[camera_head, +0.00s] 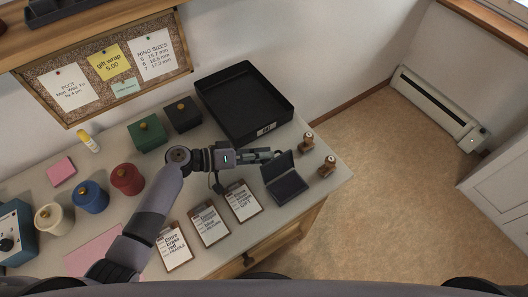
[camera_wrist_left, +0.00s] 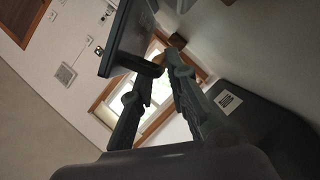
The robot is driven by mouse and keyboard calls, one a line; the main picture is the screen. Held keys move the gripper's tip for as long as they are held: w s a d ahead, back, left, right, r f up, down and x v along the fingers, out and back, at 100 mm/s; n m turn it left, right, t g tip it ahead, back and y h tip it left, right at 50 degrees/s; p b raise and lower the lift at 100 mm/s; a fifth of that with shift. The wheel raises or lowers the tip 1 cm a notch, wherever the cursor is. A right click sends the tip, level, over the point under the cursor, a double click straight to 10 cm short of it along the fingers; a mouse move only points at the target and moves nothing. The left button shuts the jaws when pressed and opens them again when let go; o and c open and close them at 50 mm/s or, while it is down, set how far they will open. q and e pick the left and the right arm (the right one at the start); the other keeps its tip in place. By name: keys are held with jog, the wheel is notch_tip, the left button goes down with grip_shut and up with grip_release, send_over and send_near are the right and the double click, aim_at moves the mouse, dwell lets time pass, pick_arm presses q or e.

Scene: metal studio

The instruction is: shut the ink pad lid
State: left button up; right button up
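The ink pad (camera_head: 287,187) is a dark, flat case near the front right of the worktop. Its lid (camera_head: 276,165) stands raised along the far left side of the base. My left gripper (camera_head: 271,154) reaches in from the left, its fingertips close to the lid's upper edge; I cannot tell whether they touch it. In the left wrist view the two fingers (camera_wrist_left: 160,72) stand apart with a gap between them, and a dark panel (camera_wrist_left: 125,36), apparently part of the ink pad, is just beyond the fingertips. My right gripper is not in view.
Two wooden stamps (camera_head: 308,141) stand right of the pad by the worktop edge. A black tray (camera_head: 243,102) lies behind. Clipboards (camera_head: 242,201) lie to the left. Green (camera_head: 147,134) and black (camera_head: 183,115) boxes and round pots (camera_head: 127,179) stand further left.

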pick_arm(q)
jog(key=shift+d, duration=0.15)
grip_shut()
dwell(0.7)
